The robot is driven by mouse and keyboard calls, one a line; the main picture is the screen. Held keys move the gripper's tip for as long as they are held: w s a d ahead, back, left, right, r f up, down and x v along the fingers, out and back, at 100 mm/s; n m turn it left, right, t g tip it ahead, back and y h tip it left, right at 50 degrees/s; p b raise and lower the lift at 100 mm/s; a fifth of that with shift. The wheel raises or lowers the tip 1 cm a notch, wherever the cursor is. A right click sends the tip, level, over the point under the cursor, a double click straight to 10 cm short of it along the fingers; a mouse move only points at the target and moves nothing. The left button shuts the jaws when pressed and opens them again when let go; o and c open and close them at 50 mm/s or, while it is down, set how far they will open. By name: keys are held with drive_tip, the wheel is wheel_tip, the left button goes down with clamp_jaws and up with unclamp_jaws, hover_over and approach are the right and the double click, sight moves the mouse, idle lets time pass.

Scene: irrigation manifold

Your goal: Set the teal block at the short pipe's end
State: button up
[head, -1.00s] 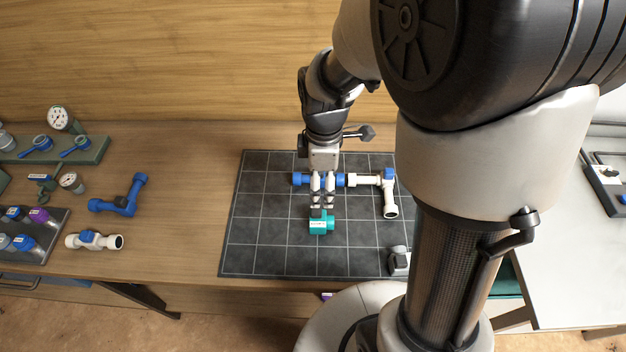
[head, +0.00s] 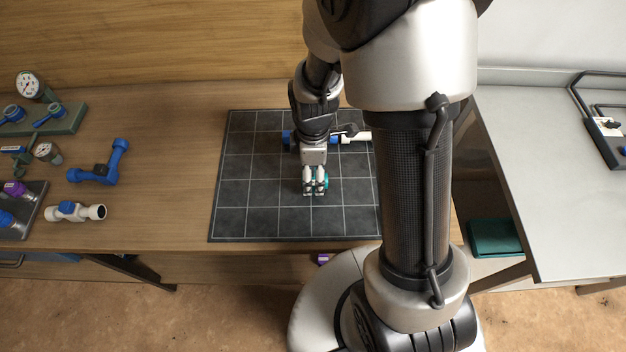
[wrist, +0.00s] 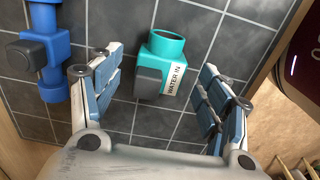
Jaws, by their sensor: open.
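The teal block (wrist: 160,65), with a round open socket and a "WATER IN" label, rests on the dark gridded mat. In the wrist view it sits between the spread fingers of my gripper (wrist: 155,80), with a gap on each side. In the head view my gripper (head: 315,187) is over the block and hides most of it; a teal edge (head: 326,181) shows beside the fingers. The pipe line lies behind: its blue part (head: 287,138) and white part (head: 356,137) show on either side of my arm. The blue part also appears in the wrist view (wrist: 48,50).
The gridded mat (head: 235,190) is mostly bare at its left and front. A blue elbow pipe (head: 100,172) and a white valve fitting (head: 75,212) lie on the wooden bench to the left, near racks with gauges. A grey table (head: 540,190) stands to the right.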

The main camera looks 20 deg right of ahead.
wheel_tip(320, 180, down, 3)
drive_tip(key=shift+b, duration=0.4)
drive_tip(key=shift+r, duration=0.1)
drive_tip(key=c, duration=1.7)
